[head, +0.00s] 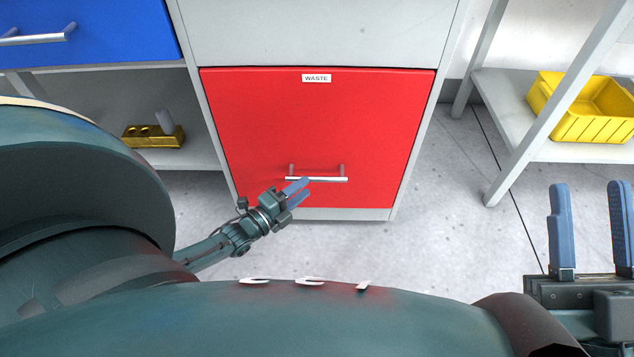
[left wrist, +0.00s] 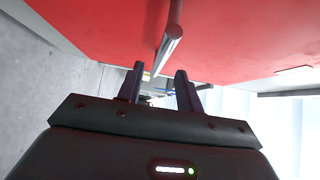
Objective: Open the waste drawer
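The waste drawer (head: 280,130) has a red front with a white WASTE label (head: 316,78) and looks closed in the head view. Its silver bar handle (head: 330,180) sits low on the front. My left gripper (head: 304,190) is open at the left part of the handle. In the left wrist view the handle (left wrist: 169,45) runs toward the space between the open fingers (left wrist: 160,69); I cannot tell whether they touch it. My right gripper (head: 591,184) is open and empty at the lower right, away from the drawer.
A blue drawer (head: 95,45) with a bar handle is at the upper left, above an open shelf with a brass-coloured block (head: 150,140). A yellow bin (head: 590,118) stands on the right rack. The grey floor (head: 440,210) right of the cabinet is clear.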

